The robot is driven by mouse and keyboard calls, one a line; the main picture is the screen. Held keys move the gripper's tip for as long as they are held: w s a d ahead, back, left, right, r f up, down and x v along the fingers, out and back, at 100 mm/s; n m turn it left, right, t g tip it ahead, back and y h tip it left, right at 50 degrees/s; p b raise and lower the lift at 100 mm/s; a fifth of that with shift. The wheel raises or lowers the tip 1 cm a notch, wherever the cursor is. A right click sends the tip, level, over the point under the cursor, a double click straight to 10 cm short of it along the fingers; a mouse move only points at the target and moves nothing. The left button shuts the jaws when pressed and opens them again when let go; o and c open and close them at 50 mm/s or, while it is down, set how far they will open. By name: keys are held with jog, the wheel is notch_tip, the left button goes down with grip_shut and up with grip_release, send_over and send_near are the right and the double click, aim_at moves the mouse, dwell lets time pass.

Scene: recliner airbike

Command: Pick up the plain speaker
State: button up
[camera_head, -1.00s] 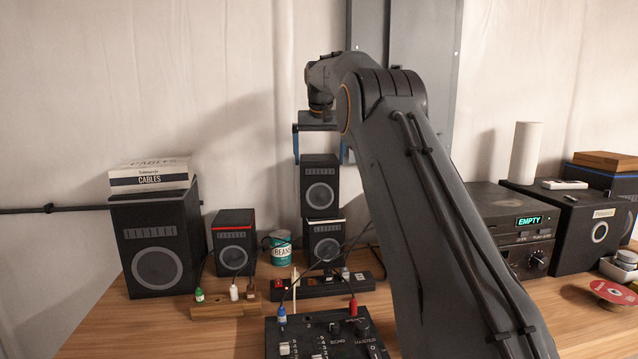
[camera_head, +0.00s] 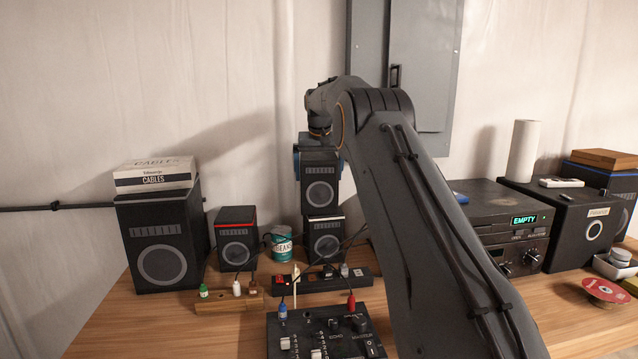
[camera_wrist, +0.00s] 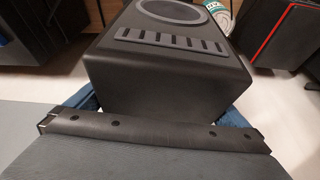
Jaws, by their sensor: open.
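The plain speaker (camera_head: 320,172) is black with a grey round cone and no coloured stripe. It stands upright on top of a white-striped speaker (camera_head: 324,240). In the wrist view the plain speaker (camera_wrist: 165,70) fills the middle, its slotted grille and part of its cone showing. My gripper (camera_head: 318,160) is open over the top of the plain speaker, with one blue finger at each side. In the wrist view the blue fingers of my gripper (camera_wrist: 160,108) straddle the speaker's body. I cannot tell whether they touch it.
A red-striped speaker (camera_head: 236,238) and a green can (camera_head: 282,246) stand left of the stack. A large speaker (camera_head: 160,245) carries a cables box (camera_head: 154,175). A power strip (camera_head: 310,282) and mixer (camera_head: 325,335) lie in front. A black deck (camera_head: 500,215) stands right.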

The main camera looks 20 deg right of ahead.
jog(key=shift+f, duration=0.2)
dwell(0.5)
jog(key=c, duration=1.6)
jog(key=shift+r, duration=0.15)
